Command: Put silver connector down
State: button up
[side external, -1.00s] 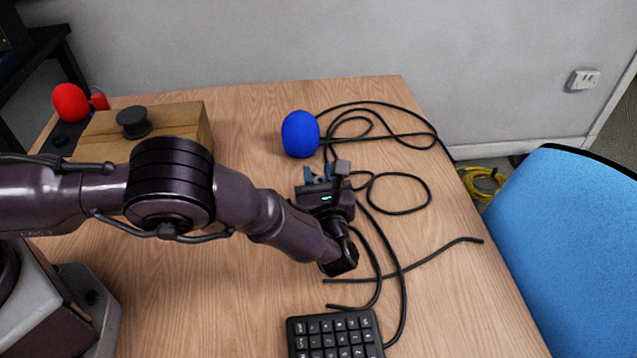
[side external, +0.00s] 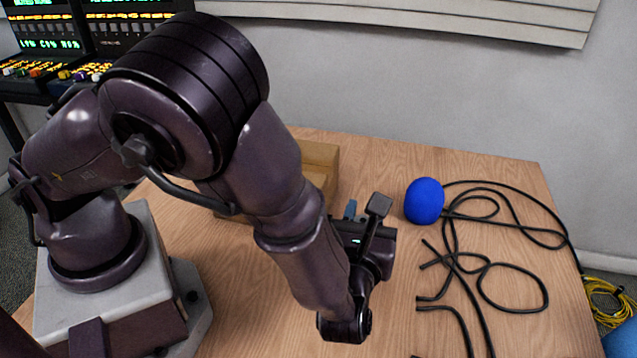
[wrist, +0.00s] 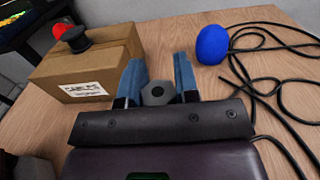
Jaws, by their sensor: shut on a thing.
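In the wrist view my gripper (wrist: 156,85) is shut on a grey hexagonal piece (wrist: 157,94), which I take to be the silver connector. It sits between the two blue fingers, low near the gripper's dark front edge. In the side view my gripper (side external: 350,209) is over the table between the cardboard box and the blue foam ball, its fingers mostly hidden behind its body. The connector cannot be made out there. Whether it touches the table or a cable is attached cannot be told.
The blue foam ball (side external: 424,202) and loose black cables (side external: 512,309) lie to the right. Bare wood (side external: 380,160) shows behind the gripper.

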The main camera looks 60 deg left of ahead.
notch_tip(320, 180, up, 8)
jog(key=a, duration=0.1)
jog(key=w+a+r+n+g+y, duration=0.1)
jog(key=a+n+g+y, duration=0.25)
jog(key=a, duration=2.25)
jog(key=s+a+f+n+g+y, duration=0.15)
jog(key=s+a+n+g, duration=0.4)
jog(key=s+a, duration=1.45)
jog(key=shift+m+g, duration=0.5)
jog(key=shift+m, duration=0.4)
jog(key=w+a+f, duration=0.2)
jog(key=a+f, duration=0.2)
jog(key=w+a+f, duration=0.3)
jog(key=a+f, duration=0.1)
jog(key=f, duration=0.1)
jog(key=w+a+f, duration=0.2)
jog(key=a+f, duration=0.2)
jog(key=f, duration=0.1)
jog(key=shift+w+a+f, duration=0.2)
jog(key=shift+a, duration=0.1)
jog(key=shift+w+a+f, duration=0.1)
jog(key=shift+f, duration=0.8)
jog(key=shift+w+a+f, duration=0.1)
jog(key=shift+f, duration=0.75)
